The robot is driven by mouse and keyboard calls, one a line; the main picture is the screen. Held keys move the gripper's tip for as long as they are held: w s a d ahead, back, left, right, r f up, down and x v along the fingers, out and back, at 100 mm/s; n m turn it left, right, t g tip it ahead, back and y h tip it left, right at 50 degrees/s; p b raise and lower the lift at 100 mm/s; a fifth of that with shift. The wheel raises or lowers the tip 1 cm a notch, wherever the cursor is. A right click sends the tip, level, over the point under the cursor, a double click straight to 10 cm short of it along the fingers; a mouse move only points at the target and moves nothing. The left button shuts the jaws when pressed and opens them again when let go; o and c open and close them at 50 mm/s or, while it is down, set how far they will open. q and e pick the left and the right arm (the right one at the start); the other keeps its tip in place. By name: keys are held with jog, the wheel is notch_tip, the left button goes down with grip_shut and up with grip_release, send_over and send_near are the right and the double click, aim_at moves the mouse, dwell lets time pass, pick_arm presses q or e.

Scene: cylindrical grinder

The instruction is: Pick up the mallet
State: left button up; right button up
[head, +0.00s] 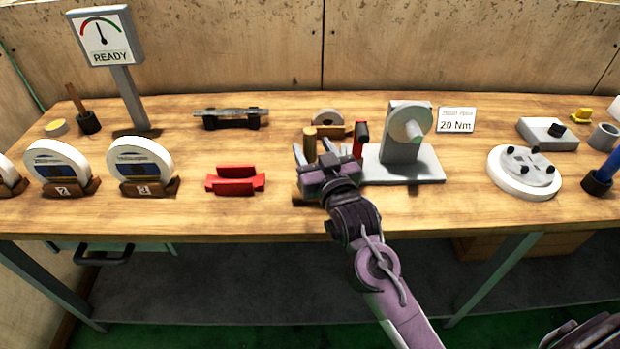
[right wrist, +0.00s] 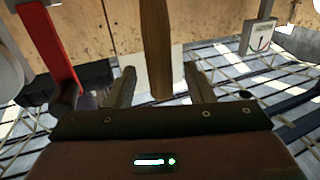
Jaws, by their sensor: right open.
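In the right wrist view, which looks upside down, the wooden handle (right wrist: 154,45) lies between the two spread fingers (right wrist: 160,92), with a gap on each side. My left gripper is not in view; a dark piece at the lower right corner is unclear.
A red upright handle (head: 361,138) stands close right of my gripper, beside the grey stand (head: 408,150). A red cradle (head: 236,180) lies to the left. White wheels in holders (head: 140,165) stand farther left. A round white fixture (head: 523,172) is right. Bare wood lies between the cradle and gripper.

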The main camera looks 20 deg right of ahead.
jog(key=shift+w, duration=1.3)
grip_shut()
